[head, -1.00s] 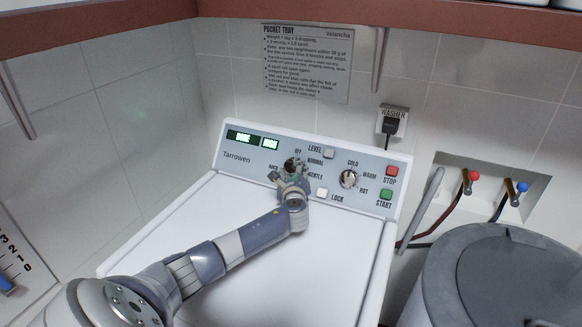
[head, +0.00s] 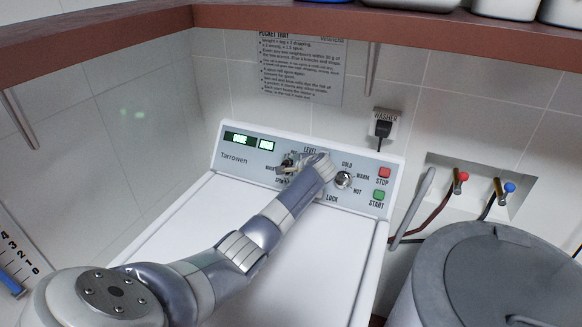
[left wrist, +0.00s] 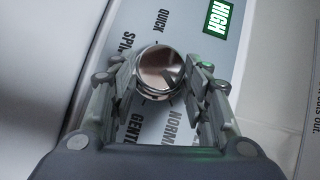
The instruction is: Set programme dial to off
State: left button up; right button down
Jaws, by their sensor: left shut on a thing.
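The programme dial (left wrist: 158,72) is a shiny metal knob on the washer's blue-grey panel. In the left wrist view, the words QUICK, SPIN, GENTLE and NORMAL show around it; I cannot make out the word OFF. A dark wedge shows on its face, but I cannot tell which mark it points to. My left gripper (left wrist: 162,85) is shut on the dial, one finger on each side. In the head view, my left gripper (head: 290,166) is at the dial, left of the panel's middle, and largely covers it. My right gripper is not in view.
A second knob with temperature words (head: 343,180), a red STOP button (head: 384,172) and a green START button (head: 379,195) sit to the right. A lit display (head: 240,138) is at the left. A shelf (head: 420,22) runs above. A grey lidded bin (head: 490,270) stands at right.

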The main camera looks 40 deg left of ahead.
pick_arm(q)
jog(key=n, duration=0.1)
jog(key=n+g+h, duration=0.1)
jog(key=n+h+p, duration=0.1)
jog(key=n, duration=0.1)
jog(key=shift+w+a+r+g, duration=0.1)
jog(key=shift+a+r+g, duration=0.2)
jog(key=shift+g, duration=0.1)
jog(key=shift+a+n+g+h, duration=0.15)
jog(key=shift+n+g+h, duration=0.15)
jog(key=shift+n+h, duration=1.05)
jog(key=shift+n, duration=0.25)
jog(key=o, duration=1.1)
jog(key=shift+c, duration=0.2)
jog(key=shift+a, duration=0.1)
jog(key=shift+r, duration=0.2)
jog(key=shift+d+r, duration=0.3)
jog(key=shift+r, duration=0.15)
jog(key=v, duration=1)
jog(key=shift+s+d+r, duration=0.2)
jog(key=shift+r, duration=0.05)
